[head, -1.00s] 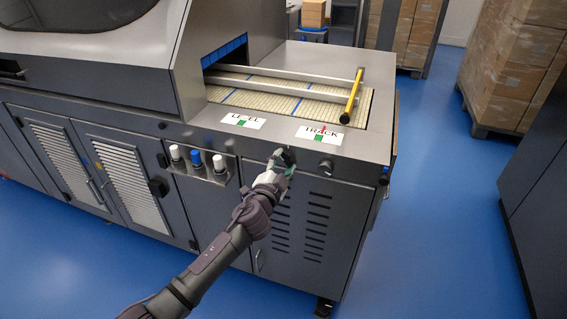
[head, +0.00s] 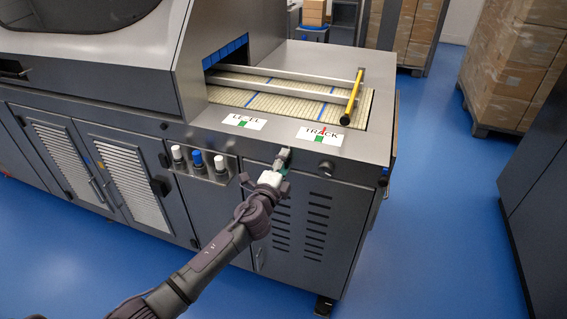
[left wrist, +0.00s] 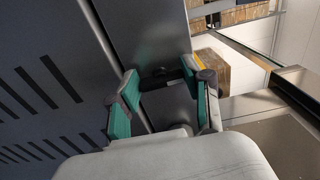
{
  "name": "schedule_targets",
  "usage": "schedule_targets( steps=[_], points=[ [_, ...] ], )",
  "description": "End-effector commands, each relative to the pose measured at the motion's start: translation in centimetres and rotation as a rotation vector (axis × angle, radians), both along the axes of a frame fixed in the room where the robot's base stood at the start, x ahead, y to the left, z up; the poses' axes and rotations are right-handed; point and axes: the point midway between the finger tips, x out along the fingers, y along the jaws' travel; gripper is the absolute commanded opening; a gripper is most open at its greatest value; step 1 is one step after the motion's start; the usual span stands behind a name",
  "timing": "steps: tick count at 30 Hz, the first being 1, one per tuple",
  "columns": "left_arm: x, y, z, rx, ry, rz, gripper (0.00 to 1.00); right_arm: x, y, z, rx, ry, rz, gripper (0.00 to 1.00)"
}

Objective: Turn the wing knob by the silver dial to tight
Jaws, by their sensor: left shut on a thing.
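My left gripper (head: 281,160) is at the front face of the machine, just below its top edge, between the LEVEL and TRACK labels. In the left wrist view its teal-padded fingers (left wrist: 165,88) are around a dark knob (left wrist: 160,78), which I take to be the wing knob, and are shut on it. The fingers cover most of the knob, so its setting cannot be read. A round dark knob (head: 326,167) sits to the right, below the TRACK label (head: 319,135). The LEVEL label (head: 245,121) is to the left. I cannot make out a silver dial. My right gripper is not in view.
White and blue capped fittings (head: 198,159) stand on a bracket left of the gripper. A yellow bar (head: 352,97) crosses the conveyor end (head: 270,102). A vented cabinet door (head: 300,225) is below. Blue floor to the right is free, with stacked boxes (head: 515,70) beyond.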

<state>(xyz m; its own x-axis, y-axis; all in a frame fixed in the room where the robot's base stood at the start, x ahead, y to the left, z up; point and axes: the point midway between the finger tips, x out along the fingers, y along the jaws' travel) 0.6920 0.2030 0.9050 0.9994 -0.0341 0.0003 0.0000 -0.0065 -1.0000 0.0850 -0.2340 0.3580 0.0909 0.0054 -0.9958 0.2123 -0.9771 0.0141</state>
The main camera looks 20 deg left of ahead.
Motion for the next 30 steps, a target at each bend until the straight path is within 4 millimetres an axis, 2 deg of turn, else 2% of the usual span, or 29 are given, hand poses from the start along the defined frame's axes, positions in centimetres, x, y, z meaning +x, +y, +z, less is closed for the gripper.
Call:
schedule_targets(
  steps=[16, 17, 20, 21, 30],
  points=[
    [-0.04, -0.05, -0.14, 0.026, 0.001, -0.001, 0.15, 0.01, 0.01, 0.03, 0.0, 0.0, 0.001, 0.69],
    [-0.04, -0.05, -0.14, 0.026, 0.001, -0.001, 0.54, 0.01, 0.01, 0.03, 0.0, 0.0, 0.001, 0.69],
    [-0.04, -0.04, -0.13, 0.025, 0.001, -0.001, 0.71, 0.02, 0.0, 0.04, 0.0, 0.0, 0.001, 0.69],
    [-0.03, -0.04, -0.11, 0.024, 0.001, -0.001, 0.75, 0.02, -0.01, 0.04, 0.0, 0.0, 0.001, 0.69],
    [-0.12, -0.01, -0.06, 0.022, 0.0, 0.0, 0.75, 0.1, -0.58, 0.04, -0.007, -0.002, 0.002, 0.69]
  ],
)
